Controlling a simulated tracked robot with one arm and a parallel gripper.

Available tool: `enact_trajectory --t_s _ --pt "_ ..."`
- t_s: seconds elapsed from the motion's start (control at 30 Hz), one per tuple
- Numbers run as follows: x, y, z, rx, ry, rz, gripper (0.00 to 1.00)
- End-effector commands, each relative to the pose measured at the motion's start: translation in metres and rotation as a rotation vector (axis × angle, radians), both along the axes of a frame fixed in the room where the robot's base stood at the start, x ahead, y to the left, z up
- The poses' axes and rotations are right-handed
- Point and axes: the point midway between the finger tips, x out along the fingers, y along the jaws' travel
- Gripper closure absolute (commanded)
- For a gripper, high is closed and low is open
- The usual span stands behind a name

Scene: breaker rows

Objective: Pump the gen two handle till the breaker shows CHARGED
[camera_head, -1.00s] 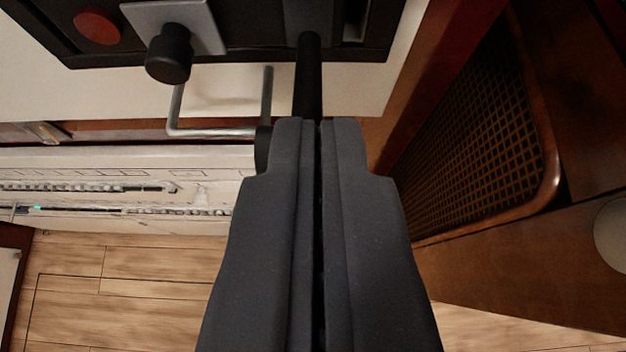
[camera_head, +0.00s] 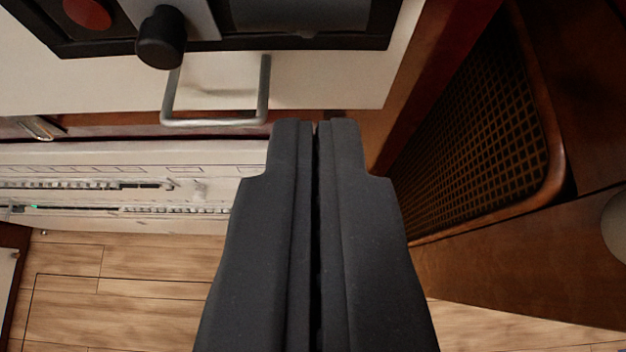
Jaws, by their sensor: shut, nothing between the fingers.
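The black breaker front (camera_head: 210,46) shows at the top edge, cut off by the frame. It carries a red round button (camera_head: 88,12), a black knob (camera_head: 161,38) on a grey plate, and a dark grey rounded part (camera_head: 300,14) at the right. I cannot tell whether that part belongs to the pump handle. No black handle rod is visible, and no CHARGED flag or label is in view. My gripper (camera_head: 316,122) is shut and empty, pointing up the picture. Its fingertips appear below the breaker, right of a metal U-shaped bar (camera_head: 215,121).
The U-shaped bar sticks out below the breaker on a cream panel (camera_head: 60,92). A wooden cabinet with a dark grille (camera_head: 480,125) stands close on the right. A white slotted unit (camera_head: 120,185) and wood floor (camera_head: 130,270) lie at lower left.

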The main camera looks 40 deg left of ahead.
Motion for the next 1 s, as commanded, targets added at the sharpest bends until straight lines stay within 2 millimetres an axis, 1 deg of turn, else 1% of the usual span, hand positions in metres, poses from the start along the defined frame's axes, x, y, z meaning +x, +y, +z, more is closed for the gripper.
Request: enact_trajectory --t_s 0.5,0.67,0.87,1.0 --pt "0.0 0.0 0.0 0.0 0.0 0.0 1.0" --pt "-0.002 -0.002 0.004 0.001 -0.001 0.0 1.0" --pt "-0.01 -0.01 0.021 0.0 -0.004 -0.001 1.0" --pt "-0.021 -0.021 0.04 -0.001 -0.004 -0.001 1.0"
